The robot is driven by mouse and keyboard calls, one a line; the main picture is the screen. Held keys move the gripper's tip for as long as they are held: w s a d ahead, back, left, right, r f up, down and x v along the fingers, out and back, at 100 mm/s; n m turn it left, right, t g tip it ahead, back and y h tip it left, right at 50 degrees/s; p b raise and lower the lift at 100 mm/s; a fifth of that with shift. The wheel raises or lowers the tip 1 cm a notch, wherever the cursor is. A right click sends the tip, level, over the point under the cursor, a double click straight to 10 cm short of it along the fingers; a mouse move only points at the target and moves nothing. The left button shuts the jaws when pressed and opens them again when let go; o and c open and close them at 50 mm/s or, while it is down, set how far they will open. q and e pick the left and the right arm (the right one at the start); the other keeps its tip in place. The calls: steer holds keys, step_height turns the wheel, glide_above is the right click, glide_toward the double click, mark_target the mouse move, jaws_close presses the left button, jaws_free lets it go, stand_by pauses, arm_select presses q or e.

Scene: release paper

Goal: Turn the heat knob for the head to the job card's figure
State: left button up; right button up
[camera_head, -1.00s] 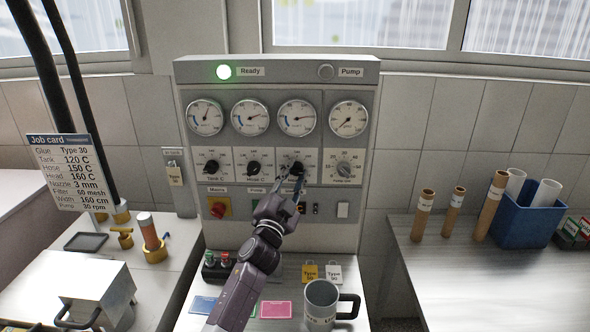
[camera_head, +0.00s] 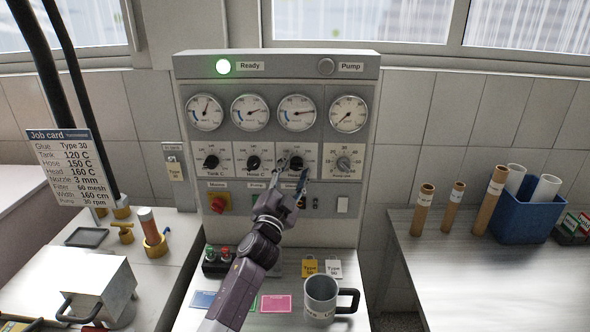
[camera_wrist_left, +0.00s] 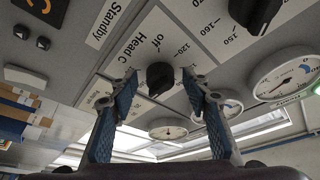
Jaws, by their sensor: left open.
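The job card (camera_head: 63,167) at the left reads Head 160 C. The Head C knob (camera_head: 296,162) is the black third knob in the panel's row, under the third gauge (camera_head: 297,113). My left gripper (camera_head: 295,169) is open in front of it. In the left wrist view the black Head C knob (camera_wrist_left: 159,78) shows between the two blue-padded fingertips of my left gripper (camera_wrist_left: 160,74), with a gap on both sides. The word "off" and scale figures show by the knob; its exact setting is hard to read. My right gripper is out of view.
The Tank C (camera_head: 211,162) and Hose C (camera_head: 253,162) knobs sit to the left, a grey pump dial (camera_head: 344,162) to the right. A red switch (camera_head: 218,204) is below. A grey mug (camera_head: 320,299) stands on the bench. The green Ready lamp (camera_head: 222,66) is lit.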

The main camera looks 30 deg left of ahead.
arm_select(q)
steer(key=v, duration=1.2)
steer(key=shift+w+f, duration=0.1)
